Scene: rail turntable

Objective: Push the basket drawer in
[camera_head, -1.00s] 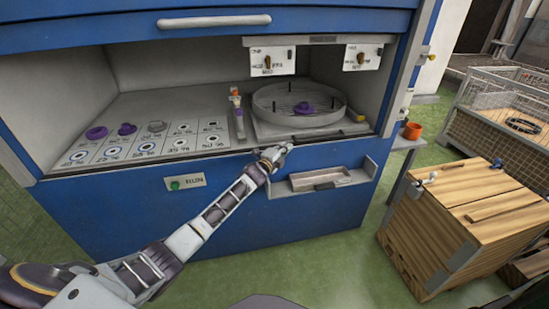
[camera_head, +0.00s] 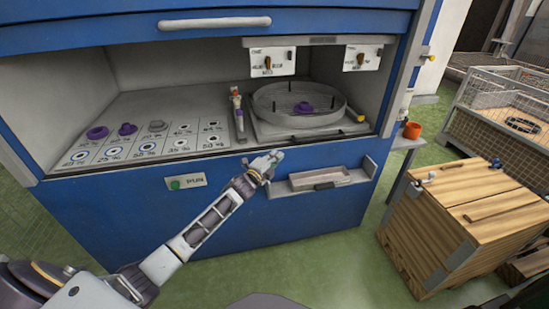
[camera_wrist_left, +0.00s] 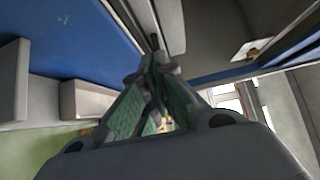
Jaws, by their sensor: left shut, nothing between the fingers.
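The round wire basket (camera_head: 300,110) sits on its grey tray (camera_head: 268,133) at the right of the blue cabinet's opening. A purple part with several dark posts shows inside it. The tray's front edge lies near the front edge of the opening. My left gripper (camera_head: 274,158) is shut and empty, in front of the cabinet, just below and left of the tray's front. I cannot tell whether it touches the cabinet. Its closed fingers (camera_wrist_left: 156,68) also show in the left wrist view. My right gripper is in neither view.
A small ledge with a shallow box (camera_head: 320,178) juts from the cabinet front, right of my left gripper. A labelled parts board (camera_head: 150,146) lies left in the opening. A wooden crate (camera_head: 470,215) stands right on the green floor.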

